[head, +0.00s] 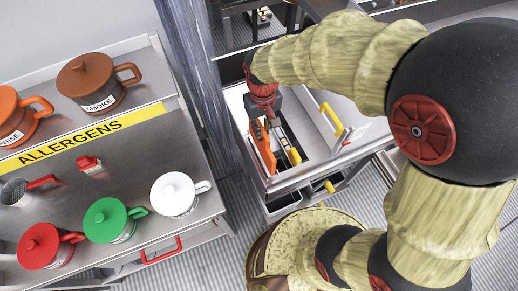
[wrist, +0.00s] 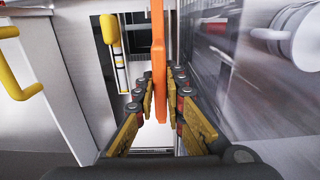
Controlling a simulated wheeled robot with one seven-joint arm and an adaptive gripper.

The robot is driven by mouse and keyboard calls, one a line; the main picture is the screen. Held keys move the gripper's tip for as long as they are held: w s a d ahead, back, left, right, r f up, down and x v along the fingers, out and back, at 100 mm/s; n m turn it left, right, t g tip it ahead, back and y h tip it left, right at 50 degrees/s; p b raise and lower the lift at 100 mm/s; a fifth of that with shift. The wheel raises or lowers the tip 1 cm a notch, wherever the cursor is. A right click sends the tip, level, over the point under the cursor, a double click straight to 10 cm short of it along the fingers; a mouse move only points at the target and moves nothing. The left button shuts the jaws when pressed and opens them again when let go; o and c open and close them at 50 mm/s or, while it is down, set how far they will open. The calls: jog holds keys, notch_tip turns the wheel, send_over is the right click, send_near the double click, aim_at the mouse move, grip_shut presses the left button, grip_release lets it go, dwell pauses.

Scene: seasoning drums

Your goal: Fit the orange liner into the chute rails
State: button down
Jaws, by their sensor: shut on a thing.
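The orange liner (head: 265,153) is a thin, flat panel. My gripper (head: 262,126) is shut on it and holds it upright, edge-on, over the open-topped metal cabinet (head: 286,179). In the wrist view the liner (wrist: 158,55) stands between the yellow-padded fingers of my gripper (wrist: 158,98), pointing away from the camera. A dark recess (wrist: 112,66) with a yellow handle shows left of the liner. The chute rails cannot be clearly made out; whether the liner touches them cannot be told.
Left of the cabinet, a steel counter (head: 130,165) carries red, green and white lidded pots (head: 177,194). Brown and orange pots stand on its upper shelf. A translucent curtain (head: 185,80) hangs between counter and cabinet. A yellow handle (head: 332,119) sits on the cabinet's right panel.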

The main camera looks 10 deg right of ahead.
aim_at(261, 144)
jog(key=shift+w+f+b, duration=0.2)
jog(key=shift+f+b, duration=0.3)
jog(key=shift+f, duration=2.15)
jog(key=shift+w+f+b, duration=0.2)
jog(key=shift+f+b, duration=0.3)
jog(key=shift+f, duration=2.1)
jog(key=shift+f, duration=0.2)
jog(key=c, duration=1.8)
grip_release()
jog(key=shift+c, duration=0.2)
